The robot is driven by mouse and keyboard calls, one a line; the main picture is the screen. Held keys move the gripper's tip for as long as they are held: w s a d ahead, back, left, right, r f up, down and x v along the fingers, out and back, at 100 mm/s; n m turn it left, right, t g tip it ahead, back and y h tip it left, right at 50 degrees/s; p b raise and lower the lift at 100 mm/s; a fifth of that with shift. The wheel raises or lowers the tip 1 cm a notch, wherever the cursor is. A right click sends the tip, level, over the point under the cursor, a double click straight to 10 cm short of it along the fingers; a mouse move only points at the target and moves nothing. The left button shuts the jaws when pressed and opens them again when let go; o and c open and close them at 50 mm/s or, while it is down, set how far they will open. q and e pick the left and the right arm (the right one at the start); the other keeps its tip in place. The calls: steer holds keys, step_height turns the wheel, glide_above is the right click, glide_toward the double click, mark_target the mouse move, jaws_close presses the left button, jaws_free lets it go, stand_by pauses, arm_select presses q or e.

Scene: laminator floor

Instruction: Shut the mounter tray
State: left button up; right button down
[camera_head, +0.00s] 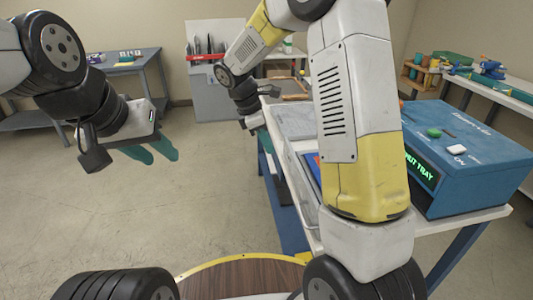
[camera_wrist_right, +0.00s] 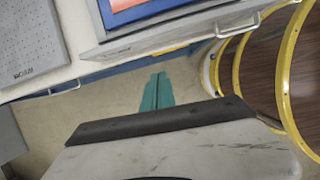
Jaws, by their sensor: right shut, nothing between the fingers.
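The blue mounter (camera_head: 470,150) stands on the white bench at the right. Its lit green panel reads "HUT TRAY", the rest hidden by my right arm. The mounter tray (camera_wrist_right: 165,41) is pulled out, with a grey front, a bar handle and a blue and orange-red inside. In the head view my right arm covers most of it. My right gripper (camera_wrist_right: 157,92) is shut and empty, beyond the tray's front edge and apart from it, above the floor. My left gripper (camera_head: 157,153) is held in free air at the left, its fingers apart and empty.
A grey vacuum box (camera_wrist_right: 32,40) lies on the bench beside the tray. A side table (camera_head: 130,62) and a tool board (camera_head: 212,80) stand at the back. A yellow-rimmed round wooden top (camera_head: 235,275) is close in front. The floor at the left is clear.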

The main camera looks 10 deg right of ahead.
glide_above(294, 178)
steer(key=a, duration=0.2)
step_height(294, 178, down, 10)
steer(key=shift+a+n, duration=0.2)
steer(key=shift+n, duration=0.1)
steer(key=shift+w+d, duration=0.1)
steer(key=shift+d, duration=0.05)
steer(key=d, duration=1.1)
steer(key=w+d, duration=0.1)
steer(key=d, duration=2)
steer(key=shift+w+d+f, duration=0.1)
steer(key=shift+w+d, duration=0.05)
steer(key=shift+d, duration=0.6)
